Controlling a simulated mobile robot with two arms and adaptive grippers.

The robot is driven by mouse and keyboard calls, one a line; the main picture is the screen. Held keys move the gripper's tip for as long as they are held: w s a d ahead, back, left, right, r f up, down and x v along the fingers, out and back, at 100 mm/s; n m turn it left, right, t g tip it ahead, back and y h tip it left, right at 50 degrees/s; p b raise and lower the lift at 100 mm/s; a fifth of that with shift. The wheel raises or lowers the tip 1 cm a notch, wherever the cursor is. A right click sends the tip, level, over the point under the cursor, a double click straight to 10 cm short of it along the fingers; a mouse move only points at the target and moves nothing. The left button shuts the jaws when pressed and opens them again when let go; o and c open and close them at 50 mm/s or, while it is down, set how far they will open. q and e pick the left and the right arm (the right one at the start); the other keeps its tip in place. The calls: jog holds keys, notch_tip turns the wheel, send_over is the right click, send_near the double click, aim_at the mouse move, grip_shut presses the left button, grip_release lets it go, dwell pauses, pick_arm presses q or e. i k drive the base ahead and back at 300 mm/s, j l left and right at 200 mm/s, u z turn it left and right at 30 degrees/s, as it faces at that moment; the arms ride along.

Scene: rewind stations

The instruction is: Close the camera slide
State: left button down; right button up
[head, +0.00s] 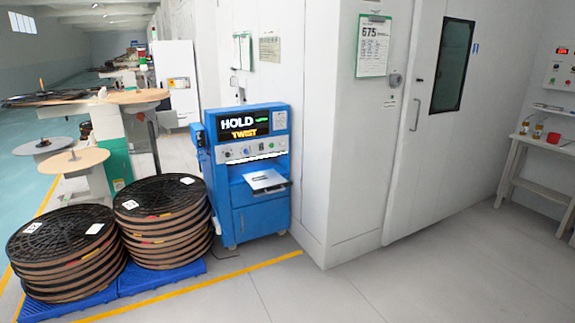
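A blue machine (246,205) stands against the white wall, left of the middle. Its screen (244,127) reads HOLD and TWIST. A flat silver-grey plate (265,181), which looks like the camera slide, sticks out from the opening in the machine's front, below the knob panel (247,150). Small dark marks on the plate are too small to make out. Neither of my grippers is in view.
Two stacks of black reels (60,258) (165,225) stand on blue pallets (165,278) left of the machine. A white wall corner (325,250) juts forward on its right. Grey floor in front is clear. A small bench (545,146) stands far right.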

aim_at(265, 181)
jog(key=i, duration=1.35)
jog(key=i+j+z, duration=0.1)
jog(key=i, duration=1.3)
